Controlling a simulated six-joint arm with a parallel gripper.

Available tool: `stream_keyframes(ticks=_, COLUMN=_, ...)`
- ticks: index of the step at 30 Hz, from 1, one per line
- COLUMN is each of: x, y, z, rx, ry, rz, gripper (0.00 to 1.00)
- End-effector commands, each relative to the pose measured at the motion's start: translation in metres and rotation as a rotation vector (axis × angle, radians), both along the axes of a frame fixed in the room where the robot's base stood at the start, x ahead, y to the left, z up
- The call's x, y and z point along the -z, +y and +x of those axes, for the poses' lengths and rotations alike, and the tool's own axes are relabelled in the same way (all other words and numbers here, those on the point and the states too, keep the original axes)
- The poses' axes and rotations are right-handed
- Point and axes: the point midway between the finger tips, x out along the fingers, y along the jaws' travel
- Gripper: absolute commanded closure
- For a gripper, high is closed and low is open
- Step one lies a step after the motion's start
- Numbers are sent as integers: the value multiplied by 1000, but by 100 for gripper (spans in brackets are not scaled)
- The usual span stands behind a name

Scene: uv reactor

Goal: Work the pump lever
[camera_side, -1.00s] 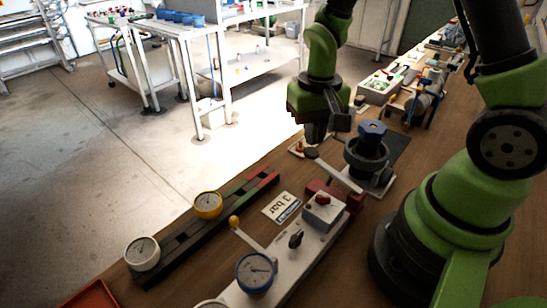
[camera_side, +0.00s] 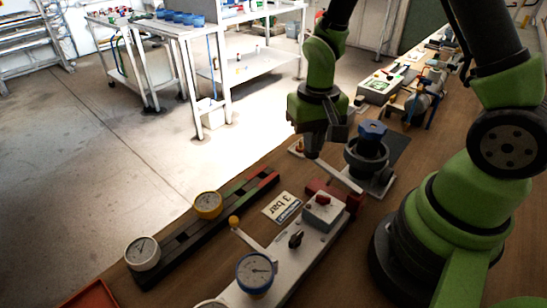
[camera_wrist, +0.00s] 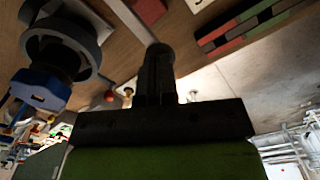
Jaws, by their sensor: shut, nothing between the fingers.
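The pump lever (camera_side: 341,174) is a pale bar running from the red block towards my gripper in the side view. It also shows in the wrist view (camera_wrist: 130,20), ending at a dark knob at my fingertips. My gripper (camera_side: 313,153) is shut and empty, pointing down at the lever's knob end. In the wrist view my closed fingers (camera_wrist: 158,58) overlap the knob; I cannot tell whether they touch it. The pump body (camera_side: 366,155) is a dark cylinder with a blue star-shaped knob (camera_side: 373,130); in the wrist view the blue knob (camera_wrist: 40,90) is at left.
A "3 bar" card (camera_side: 281,207) lies near a white panel (camera_side: 300,240) with a blue gauge (camera_side: 256,271) and a red-knobbed box (camera_side: 323,210). A dark rail (camera_side: 225,205) carries a yellow-rimmed gauge (camera_side: 208,204). A white-rimmed gauge (camera_side: 142,252) stands at its near end.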

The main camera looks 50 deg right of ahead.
Motion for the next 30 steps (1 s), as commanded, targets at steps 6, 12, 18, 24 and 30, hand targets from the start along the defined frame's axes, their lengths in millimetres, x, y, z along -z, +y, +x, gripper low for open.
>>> stream_keyframes(ticks=6, x=9, y=0, z=-1, rx=0, ry=4, rz=0, gripper=100)
stream_keyframes(ticks=12, x=18, y=0, z=-1, rx=2, ry=5, rz=1, gripper=100)
stream_keyframes(ticks=18, x=26, y=0, z=-1, rx=1, ry=5, rz=1, gripper=100)
stream_keyframes(ticks=24, x=34, y=0, z=-2, rx=0, ry=5, rz=1, gripper=100)
stream_keyframes(ticks=30, x=36, y=0, z=-1, rx=1, ry=4, rz=0, gripper=100)
